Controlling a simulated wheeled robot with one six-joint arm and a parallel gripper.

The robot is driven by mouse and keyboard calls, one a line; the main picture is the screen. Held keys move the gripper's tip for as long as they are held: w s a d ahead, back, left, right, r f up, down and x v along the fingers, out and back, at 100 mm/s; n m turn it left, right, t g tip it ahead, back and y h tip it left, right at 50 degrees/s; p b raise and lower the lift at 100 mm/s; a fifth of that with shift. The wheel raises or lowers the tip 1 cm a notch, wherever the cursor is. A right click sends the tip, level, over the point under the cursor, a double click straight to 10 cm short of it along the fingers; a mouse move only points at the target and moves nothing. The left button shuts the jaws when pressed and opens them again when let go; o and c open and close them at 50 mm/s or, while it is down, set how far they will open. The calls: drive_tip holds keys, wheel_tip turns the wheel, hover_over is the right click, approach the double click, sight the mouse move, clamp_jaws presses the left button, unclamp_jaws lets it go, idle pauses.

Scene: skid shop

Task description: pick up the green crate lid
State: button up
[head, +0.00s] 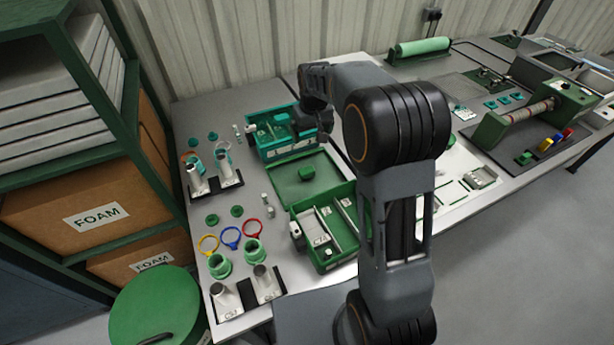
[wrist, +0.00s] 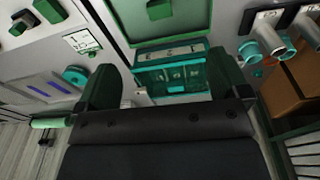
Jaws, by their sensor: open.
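The green crate lid (head: 287,181) is a flat green panel with a raised darker green knob (head: 306,173). It lies between the open green crate (head: 345,256) and the teal crate (head: 262,153); I cannot tell whether it touches the green crate. In the wrist view, part of the lid (wrist: 190,22) with its knob shows at the top edge, beyond the teal crate (wrist: 172,72). My gripper (head: 318,118) is over the teal crate's right side, behind the lid.
Grey tube parts (head: 198,178) in black holders and coloured rings (head: 230,238) stand on the bench left of the crates. A green-framed shelf with foam boxes (head: 95,210) stands at the left. A green-ended machine (head: 495,130) is at the right. My arm hides some of the bench.

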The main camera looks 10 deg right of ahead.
drive_tip(key=w+f+g, duration=0.1)
drive_tip(key=w+f, duration=0.7)
drive_tip(key=f, duration=0.4)
hover_over(307, 170)
drive_tip(key=shift+n, duration=0.3)
wheel_tip(307, 170, down, 7)
drive_tip(key=shift+w+a+f+p, duration=0.1)
drive_tip(key=shift+a+f+p, duration=0.1)
drive_tip(key=shift+p, duration=0.15)
drive_tip(key=shift+d+f+p, duration=0.1)
drive_tip(key=shift+f+p, duration=0.8)
drive_tip(key=shift+f, duration=2.4)
drive_tip(key=c, duration=1.2)
drive_tip(key=shift+r, duration=0.1)
